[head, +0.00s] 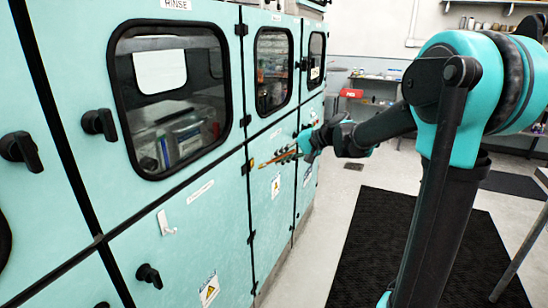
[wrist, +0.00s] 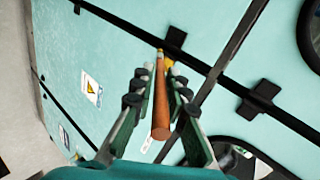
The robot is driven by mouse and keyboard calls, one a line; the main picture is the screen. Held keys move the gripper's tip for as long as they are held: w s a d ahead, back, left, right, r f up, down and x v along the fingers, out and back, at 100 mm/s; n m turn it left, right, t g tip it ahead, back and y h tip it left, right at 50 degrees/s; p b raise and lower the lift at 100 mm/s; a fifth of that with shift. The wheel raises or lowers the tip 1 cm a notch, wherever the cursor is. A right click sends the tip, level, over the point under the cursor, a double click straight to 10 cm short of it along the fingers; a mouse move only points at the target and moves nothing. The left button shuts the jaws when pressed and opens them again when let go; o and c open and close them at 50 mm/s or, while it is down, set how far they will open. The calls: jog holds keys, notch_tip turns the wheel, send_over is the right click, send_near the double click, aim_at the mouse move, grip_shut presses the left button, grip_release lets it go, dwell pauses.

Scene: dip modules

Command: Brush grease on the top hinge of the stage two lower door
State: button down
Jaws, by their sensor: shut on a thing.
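My gripper (head: 301,147) is shut on a brush (wrist: 160,105) with a brown wooden handle and a yellowish tip. The brush also shows in the head view (head: 277,158), pointing left toward the cabinet front. Its tip is close to a black hinge (wrist: 175,38) on the lower row of doors, which also shows in the head view (head: 250,164). I cannot tell whether the tip touches it. Another black hinge (wrist: 262,98) sits by the windowed upper door, across the dark seam. The small door labels are too blurred to read, so I cannot confirm stage two.
Windowed upper doors (head: 172,95) and black knobs (head: 99,123) line the teal cabinet. A white hook (head: 165,223) sticks out from a lower door. Black mats (head: 400,250) lie on the floor at right. A shelf bench with a red box (head: 351,93) stands behind.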

jog(key=shift+s+d, duration=0.3)
jog(key=shift+d, duration=0.4)
jog(key=d, duration=0.1)
jog(key=s+d, duration=0.1)
jog(key=shift+d, duration=0.4)
jog(key=shift+a, duration=0.1)
dwell(0.4)
jog(key=shift+w+a+f, duration=0.2)
jog(key=shift+w+a, duration=0.2)
jog(key=shift+a, duration=0.6)
jog(key=shift+w+a+f, duration=0.25)
jog(key=shift+w+a, duration=0.1)
jog(key=shift+a, duration=0.7)
jog(key=shift+w+a+f, duration=0.2)
jog(key=shift+w+a, duration=0.2)
jog(key=shift+a, duration=0.6)
jog(key=shift+w+a, duration=0.2)
jog(key=shift+a, duration=0.35)
jog(key=shift+w+a, duration=0.15)
jog(key=shift+a, duration=0.35)
